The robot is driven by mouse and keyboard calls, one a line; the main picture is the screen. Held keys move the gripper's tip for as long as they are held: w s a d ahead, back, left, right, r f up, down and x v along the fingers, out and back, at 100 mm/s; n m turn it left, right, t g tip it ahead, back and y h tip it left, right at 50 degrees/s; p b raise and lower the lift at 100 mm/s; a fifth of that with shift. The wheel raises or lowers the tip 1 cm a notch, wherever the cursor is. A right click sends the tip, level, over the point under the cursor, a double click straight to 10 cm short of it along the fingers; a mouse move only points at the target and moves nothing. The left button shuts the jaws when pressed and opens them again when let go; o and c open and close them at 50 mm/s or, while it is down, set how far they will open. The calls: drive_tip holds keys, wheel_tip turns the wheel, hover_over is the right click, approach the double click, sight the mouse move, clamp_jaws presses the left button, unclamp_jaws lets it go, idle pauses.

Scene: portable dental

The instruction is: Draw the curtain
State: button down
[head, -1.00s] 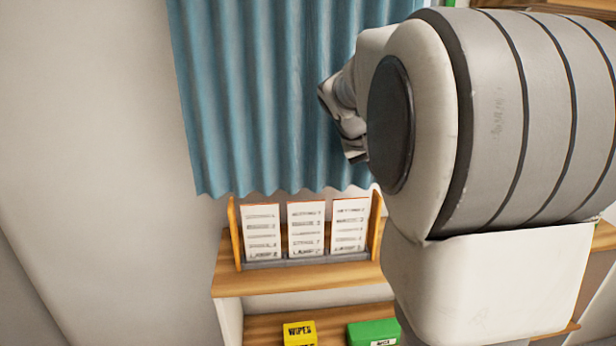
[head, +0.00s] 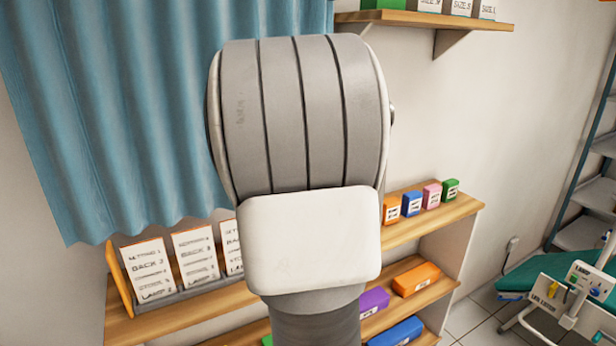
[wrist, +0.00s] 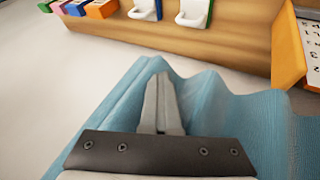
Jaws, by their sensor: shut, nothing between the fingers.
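The blue pleated curtain (head: 110,110) hangs at the upper left in the head view, its wavy lower edge just above a card rack. In the wrist view the curtain (wrist: 235,125) spreads behind and on both sides of my gripper (wrist: 161,80). The fingers are together, with no cloth visible between them. They lie in front of the curtain; whether they touch it I cannot tell. In the head view my arm hides the gripper and part of the curtain's right side.
A wooden shelf unit (head: 445,215) stands below, holding a rack of cards (head: 150,270) and several coloured boxes. A wall shelf (head: 425,20) is at the upper right. A green dental chair (head: 540,275) and grey shelving (head: 590,200) stand at the right. Some floor (head: 475,310) is clear.

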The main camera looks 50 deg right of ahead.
drive_tip(key=shift+s+d+r, duration=0.15)
drive_tip(key=shift+d+r, duration=0.05)
drive_tip(key=shift+d, duration=0.05)
drive_tip(key=a+p+v, duration=0.1)
drive_tip(key=v, duration=1.6)
drive_tip(key=s+a+f+n+t+y, duration=0.1)
drive_tip(key=s+a+f, duration=0.3)
drive_tip(key=a, duration=0.5)
drive_tip(key=s+a+f+n+t+y, duration=0.1)
drive_tip(key=s+a+f+n+y, duration=0.1)
drive_tip(key=a+f, duration=0.5)
drive_tip(key=s+a+f+n+t+y, duration=0.1)
drive_tip(key=s+a+f+y, duration=0.3)
drive_tip(key=a, duration=0.7)
drive_tip(key=shift+s+a+f+n, duration=0.4)
drive_tip(key=shift+s+f, duration=0.45)
drive_tip(key=shift+s, duration=0.2)
drive_tip(key=shift+d, duration=0.25)
